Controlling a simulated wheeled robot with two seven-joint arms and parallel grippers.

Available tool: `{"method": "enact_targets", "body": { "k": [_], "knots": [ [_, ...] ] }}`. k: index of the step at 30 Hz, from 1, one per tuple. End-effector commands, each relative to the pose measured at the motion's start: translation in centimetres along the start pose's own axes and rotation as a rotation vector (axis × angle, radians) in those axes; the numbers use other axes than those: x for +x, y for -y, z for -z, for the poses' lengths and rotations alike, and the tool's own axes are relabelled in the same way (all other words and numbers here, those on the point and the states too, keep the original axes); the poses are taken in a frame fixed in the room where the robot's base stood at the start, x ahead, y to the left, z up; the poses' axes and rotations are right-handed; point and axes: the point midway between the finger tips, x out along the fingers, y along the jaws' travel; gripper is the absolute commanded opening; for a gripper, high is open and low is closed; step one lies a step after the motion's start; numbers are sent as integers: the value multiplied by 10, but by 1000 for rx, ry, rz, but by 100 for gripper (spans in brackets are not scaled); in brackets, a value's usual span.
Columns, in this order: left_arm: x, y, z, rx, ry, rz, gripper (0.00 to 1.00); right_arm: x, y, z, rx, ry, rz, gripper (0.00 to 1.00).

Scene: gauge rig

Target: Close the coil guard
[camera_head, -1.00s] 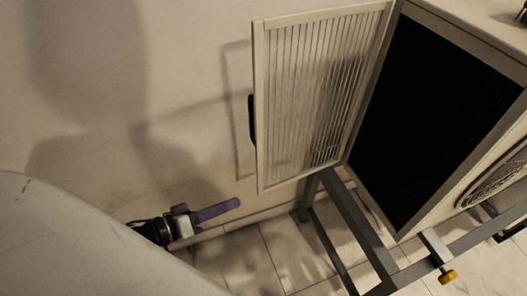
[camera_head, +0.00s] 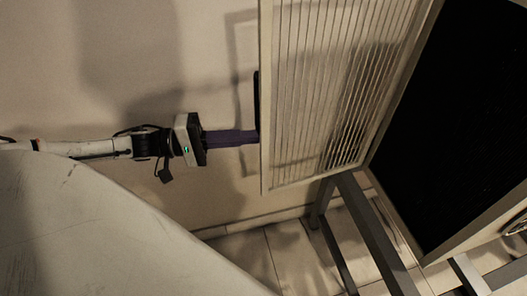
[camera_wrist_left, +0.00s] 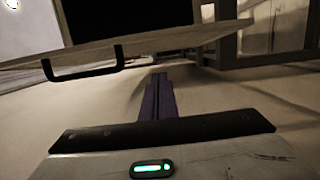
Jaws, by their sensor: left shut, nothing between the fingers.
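The coil guard (camera_head: 325,100) is a pale slatted panel, hinged on the unit's left side and standing open, swung out to the left. Its black handle (camera_head: 257,100) is on the guard's left edge. The handle also shows in the left wrist view (camera_wrist_left: 84,68), ahead and to the left of the fingers. My left gripper (camera_head: 252,138) is shut and empty, its purple fingers pointing right. The fingertips are at the guard's left edge, near the handle's lower end; I cannot tell whether they touch. My right gripper is not in view.
The unit's dark open face (camera_head: 445,130) is to the right of the guard. A grey metal stand (camera_head: 370,235) holds the unit above a tiled floor (camera_head: 245,255). A plain wall (camera_head: 120,60) is behind the left arm.

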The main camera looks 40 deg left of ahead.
Motion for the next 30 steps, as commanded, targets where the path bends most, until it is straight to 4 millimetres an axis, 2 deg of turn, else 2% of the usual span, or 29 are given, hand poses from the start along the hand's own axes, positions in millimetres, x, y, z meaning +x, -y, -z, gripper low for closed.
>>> {"method": "enact_targets", "body": {
  "k": [3,6,12,16,30],
  "knots": [
    [20,1,0,3,1,-4,0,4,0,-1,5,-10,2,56],
    [31,0,-5,0,2,-2,0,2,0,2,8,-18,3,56],
    [35,1,-28,-3,1,1,0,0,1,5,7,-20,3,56],
    [37,1,-36,-2,0,1,0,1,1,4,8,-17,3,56],
    [39,0,-40,1,0,0,0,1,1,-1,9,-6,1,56]
  ]
}}
